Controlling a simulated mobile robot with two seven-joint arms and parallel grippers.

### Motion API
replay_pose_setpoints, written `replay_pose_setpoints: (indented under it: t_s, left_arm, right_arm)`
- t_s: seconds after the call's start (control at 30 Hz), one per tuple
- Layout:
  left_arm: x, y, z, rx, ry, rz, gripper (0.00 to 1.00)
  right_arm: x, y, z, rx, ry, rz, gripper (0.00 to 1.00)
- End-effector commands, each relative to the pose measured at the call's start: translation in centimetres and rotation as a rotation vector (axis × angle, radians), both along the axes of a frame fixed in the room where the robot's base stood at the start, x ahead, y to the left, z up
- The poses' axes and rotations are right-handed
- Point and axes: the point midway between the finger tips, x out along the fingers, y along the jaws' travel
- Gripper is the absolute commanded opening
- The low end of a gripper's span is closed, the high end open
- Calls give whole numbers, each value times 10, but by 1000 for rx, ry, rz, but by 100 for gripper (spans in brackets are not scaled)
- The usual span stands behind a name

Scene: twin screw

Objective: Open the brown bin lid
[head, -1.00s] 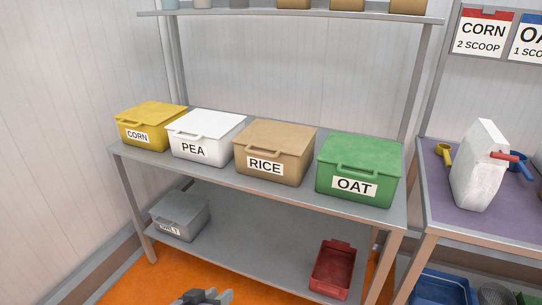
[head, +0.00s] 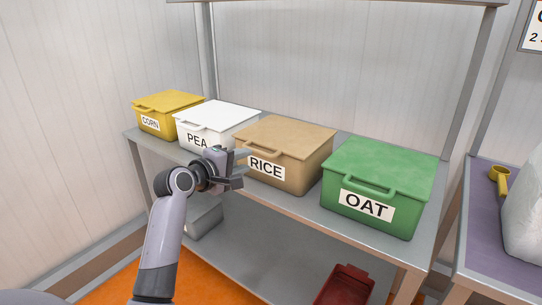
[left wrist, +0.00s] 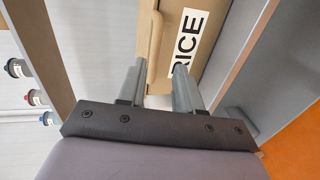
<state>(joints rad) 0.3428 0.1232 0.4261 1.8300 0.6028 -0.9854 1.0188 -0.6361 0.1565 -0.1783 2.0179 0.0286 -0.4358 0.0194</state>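The brown bin (head: 284,172), labelled RICE, stands on the shelf's upper deck between the white and green bins. Its brown lid (head: 290,136) is closed, with a bar handle (head: 260,151) on its front edge. My left gripper (head: 241,168) is in front of the brown bin's left side, near the label and the white PEA bin. In the left wrist view its two fingers (left wrist: 157,88) are apart with nothing clearly between them, and the brown bin (left wrist: 202,70) lies just beyond them. My right gripper is not in view.
The white PEA bin (head: 222,120) and yellow CORN bin (head: 165,112) stand to the left, the green OAT bin (head: 375,180) to the right. A red bin (head: 344,288) sits on the lower deck. A purple-topped table (head: 485,225) stands at right.

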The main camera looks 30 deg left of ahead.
Motion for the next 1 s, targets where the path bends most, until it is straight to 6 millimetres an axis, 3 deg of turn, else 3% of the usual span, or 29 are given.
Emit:
replay_pose_setpoints:
  t_s: [0.23, 0.7, 1.0]
  left_arm:
    - [11, 2, 4, -36, -11, 2, 34]
    - [63, -3, -8, -33, -10, 2, 34]
    - [71, -3, -9, -30, -11, 2, 34]
  right_arm:
    - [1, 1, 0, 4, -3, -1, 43]
    - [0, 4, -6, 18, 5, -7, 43]
    - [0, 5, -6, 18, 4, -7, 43]
